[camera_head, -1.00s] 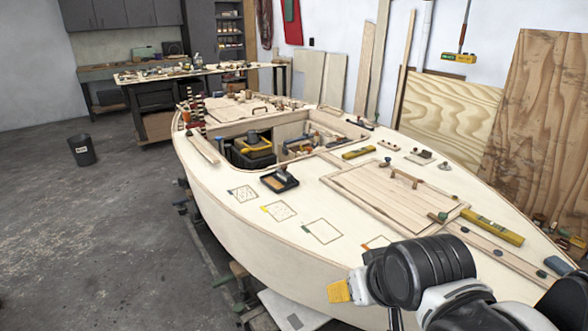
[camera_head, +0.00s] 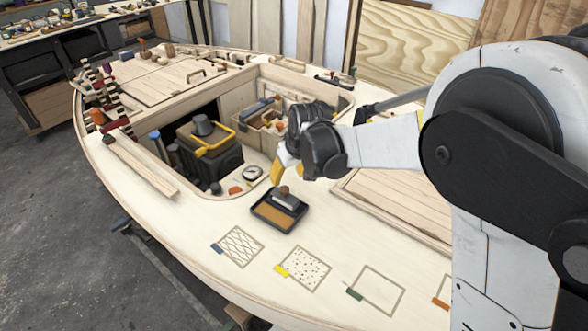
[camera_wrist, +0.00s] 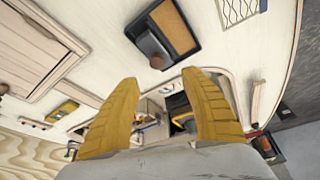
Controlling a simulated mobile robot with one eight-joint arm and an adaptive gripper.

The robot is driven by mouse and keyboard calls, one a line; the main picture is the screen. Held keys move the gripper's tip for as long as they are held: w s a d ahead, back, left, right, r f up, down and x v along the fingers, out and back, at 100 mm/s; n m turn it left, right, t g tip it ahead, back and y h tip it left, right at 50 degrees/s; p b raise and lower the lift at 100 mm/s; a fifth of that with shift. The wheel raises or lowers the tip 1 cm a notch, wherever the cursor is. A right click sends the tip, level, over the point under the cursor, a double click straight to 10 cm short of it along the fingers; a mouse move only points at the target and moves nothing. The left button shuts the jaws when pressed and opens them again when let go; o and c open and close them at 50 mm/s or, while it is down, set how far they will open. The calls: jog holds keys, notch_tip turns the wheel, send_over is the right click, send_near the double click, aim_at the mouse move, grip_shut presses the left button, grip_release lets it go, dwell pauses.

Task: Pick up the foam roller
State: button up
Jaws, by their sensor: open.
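A small black tray (camera_head: 259,219) with a tan-orange inner surface rests on the pale deck. The foam roller, seemingly the grey piece with a brown end (camera_head: 286,198), lies in it. In the wrist view the tray (camera_wrist: 193,46) is upper centre, with the roller's dark body and round brown end (camera_wrist: 152,48) along its left side. My gripper (camera_head: 281,174) has yellow fingers and hangs just behind and above the tray. In the wrist view the open fingers (camera_wrist: 160,79) are apart and empty, with the brown end beyond the gap between their tips.
Behind the tray is an open well holding a black box with a yellow handle (camera_head: 212,145) and a wooden tool tray (camera_head: 262,126). A round dial (camera_head: 253,172) sits near its edge. Marked squares (camera_head: 304,268) line the clear deck in front.

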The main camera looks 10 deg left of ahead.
aim_at(285, 189)
jog(key=b+x, duration=0.1)
jog(key=x, duration=0.4)
jog(key=shift+d+b, duration=0.1)
jog(key=shift+b, duration=0.3)
jog(key=b+x, duration=0.1)
jog(key=x, duration=0.2)
jog(key=b+x, duration=0.1)
jog(key=x, duration=0.2)
jog(key=shift+w+d+b, duration=0.1)
jog(key=shift+d+b, duration=0.1)
jog(key=shift+b, duration=0.2)
jog(key=shift+r, duration=0.1)
grip_shut()
